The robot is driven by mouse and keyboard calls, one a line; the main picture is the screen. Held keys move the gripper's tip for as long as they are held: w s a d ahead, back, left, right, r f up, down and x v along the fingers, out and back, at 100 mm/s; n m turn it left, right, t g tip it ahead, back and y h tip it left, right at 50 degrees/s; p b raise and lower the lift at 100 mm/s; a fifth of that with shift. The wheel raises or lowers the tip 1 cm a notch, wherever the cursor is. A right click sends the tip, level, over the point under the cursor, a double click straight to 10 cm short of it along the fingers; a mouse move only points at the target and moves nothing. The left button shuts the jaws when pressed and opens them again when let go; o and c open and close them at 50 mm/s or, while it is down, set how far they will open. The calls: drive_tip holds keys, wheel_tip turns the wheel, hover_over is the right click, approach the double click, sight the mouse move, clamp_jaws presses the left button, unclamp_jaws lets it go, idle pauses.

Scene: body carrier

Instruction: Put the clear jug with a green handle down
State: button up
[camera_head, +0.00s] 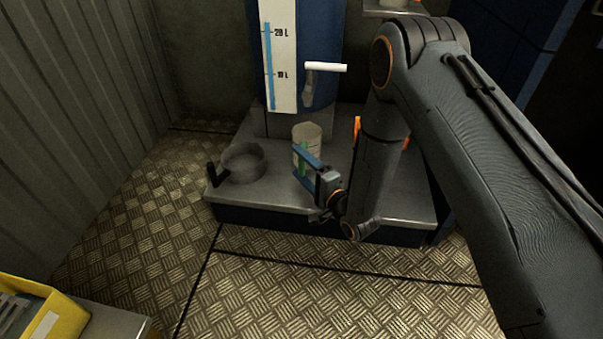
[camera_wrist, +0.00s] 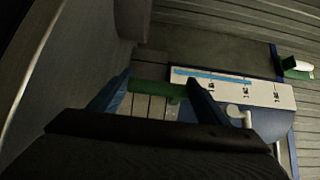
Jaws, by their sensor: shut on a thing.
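The clear jug (camera_head: 308,133) is upright at the middle of the low grey platform (camera_head: 270,193), just below the blue tank. Its green handle (camera_head: 302,152) faces my gripper. My gripper (camera_head: 297,162) has its blue fingers on either side of the handle and is shut on it. In the wrist view, the green handle (camera_wrist: 158,88) lies across between the two fingers. The fingers hide the lower part of the jug, so I cannot tell whether its base touches the platform.
A dark round pan (camera_head: 243,160) with a black handle sits on the platform to the left. The blue tank (camera_head: 321,30) has a white level gauge (camera_head: 282,85) and a white tap lever (camera_head: 326,67). A yellow bin (camera_head: 62,316) is at the lower left.

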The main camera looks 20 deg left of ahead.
drive_tip(key=shift+f+b, duration=0.3)
drive_tip(key=shift+f, duration=0.75)
drive_tip(key=shift+f, duration=0.15)
drive_tip(key=o, duration=1.4)
